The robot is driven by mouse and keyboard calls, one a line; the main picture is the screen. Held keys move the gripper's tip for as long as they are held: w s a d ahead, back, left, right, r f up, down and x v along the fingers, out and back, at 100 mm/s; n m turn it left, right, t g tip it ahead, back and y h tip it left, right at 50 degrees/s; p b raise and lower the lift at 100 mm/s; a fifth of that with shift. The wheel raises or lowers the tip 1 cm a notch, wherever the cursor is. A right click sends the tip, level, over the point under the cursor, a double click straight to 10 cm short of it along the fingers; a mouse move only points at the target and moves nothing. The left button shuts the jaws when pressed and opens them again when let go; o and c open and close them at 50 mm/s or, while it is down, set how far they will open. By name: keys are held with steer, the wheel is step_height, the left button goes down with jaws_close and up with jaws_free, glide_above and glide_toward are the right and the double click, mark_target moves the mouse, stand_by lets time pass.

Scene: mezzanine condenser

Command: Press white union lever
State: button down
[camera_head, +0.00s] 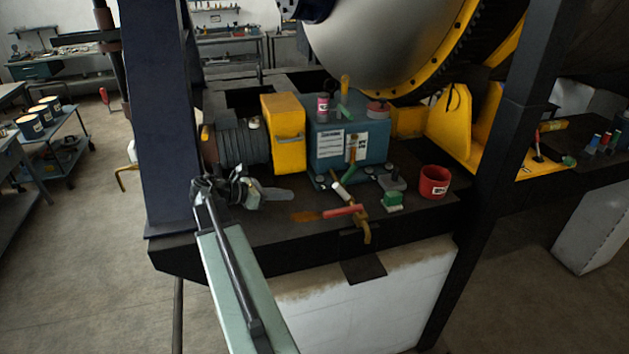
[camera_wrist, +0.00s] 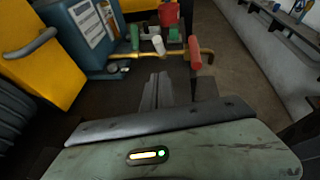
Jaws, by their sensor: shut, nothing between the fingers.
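A short white lever (camera_head: 343,191) stands tilted on the front of the machine deck, beside the blue-green box. In the wrist view the white lever (camera_wrist: 158,45) rises above a brass pipe, between a green handle (camera_wrist: 134,37) and a red handle (camera_wrist: 195,52). My gripper (camera_head: 288,194) is to the left of the white lever in the head view, over the dark deck, apart from it. In the wrist view my gripper (camera_wrist: 158,78) has its fingers together, pointing at the lever with a gap between.
The blue-green box (camera_head: 350,142) and yellow housing (camera_head: 284,132) stand behind. A red-handled lever (camera_head: 342,211) lies near the deck's front edge. A red pot (camera_head: 434,182) and a green block (camera_head: 392,200) are to the right. A dark post (camera_head: 497,160) rises at the right.

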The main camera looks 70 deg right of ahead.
steer(key=shift+s, duration=0.15)
steer(key=b, duration=0.4)
glide_toward(341, 192)
steer(key=f, duration=0.1)
steer(key=w+f, duration=0.1)
steer(key=f, duration=0.1)
steer(key=shift+w+d, duration=0.1)
steer(key=s+d+r+p, duration=0.2)
steer(key=d, duration=0.1)
steer(key=shift+s, duration=0.2)
